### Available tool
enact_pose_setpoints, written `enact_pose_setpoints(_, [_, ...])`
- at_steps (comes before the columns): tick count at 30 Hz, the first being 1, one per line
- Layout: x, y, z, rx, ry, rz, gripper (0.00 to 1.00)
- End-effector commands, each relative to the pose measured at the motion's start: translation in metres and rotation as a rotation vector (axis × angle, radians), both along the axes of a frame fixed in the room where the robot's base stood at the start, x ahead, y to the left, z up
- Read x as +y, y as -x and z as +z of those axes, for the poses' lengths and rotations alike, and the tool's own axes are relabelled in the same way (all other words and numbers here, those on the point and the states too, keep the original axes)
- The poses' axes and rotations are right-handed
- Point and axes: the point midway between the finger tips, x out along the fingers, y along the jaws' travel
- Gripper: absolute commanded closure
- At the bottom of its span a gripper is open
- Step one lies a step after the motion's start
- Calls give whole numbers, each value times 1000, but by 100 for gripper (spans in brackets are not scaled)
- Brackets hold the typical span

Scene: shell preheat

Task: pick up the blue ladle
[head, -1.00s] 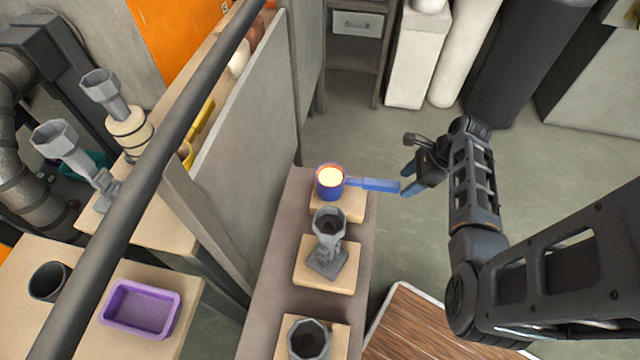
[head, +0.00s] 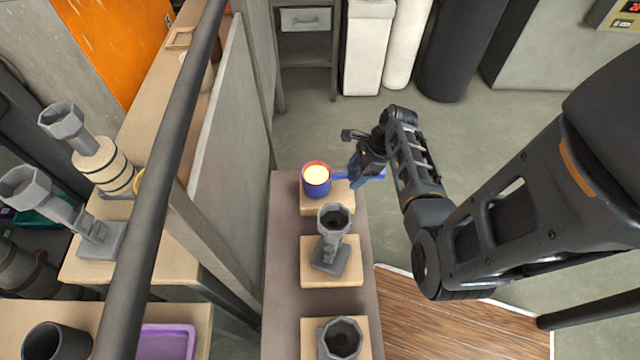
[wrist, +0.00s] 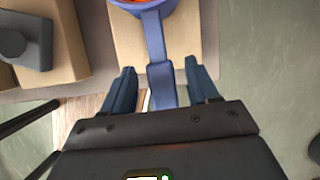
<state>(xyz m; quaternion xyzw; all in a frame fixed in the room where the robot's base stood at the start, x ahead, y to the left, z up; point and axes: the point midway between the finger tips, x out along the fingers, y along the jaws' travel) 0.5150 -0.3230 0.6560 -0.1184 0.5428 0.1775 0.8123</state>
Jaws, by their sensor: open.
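The blue ladle (head: 318,186) stands on a pale wooden block at the far end of the narrow bench, with glowing orange-yellow contents in its cup. Its flat blue handle sticks out to the right past the bench edge. In the wrist view the handle (wrist: 156,60) runs down from the cup at the top edge and in between my fingers. My gripper (wrist: 163,88) is open, with one finger on each side of the handle and a gap visible on both sides. In the head view my gripper (head: 366,175) is at the handle and hides part of it.
A grey funnel-shaped piece (head: 333,225) stands on the block nearer than the ladle, with another grey cup (head: 342,338) nearer still. A grey upright panel (head: 235,120) borders the bench on the left. Open floor lies to the right.

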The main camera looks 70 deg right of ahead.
Motion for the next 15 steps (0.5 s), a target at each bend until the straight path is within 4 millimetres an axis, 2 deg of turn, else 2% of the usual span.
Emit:
enact_pose_setpoints(3, [3, -11, -15, 1, -1, -1, 40])
enact_pose_setpoints(7, [5, -15, -28, 1, -1, -1, 40])
enact_pose_setpoints(15, [6, -16, -31, 0, 1, 0, 40])
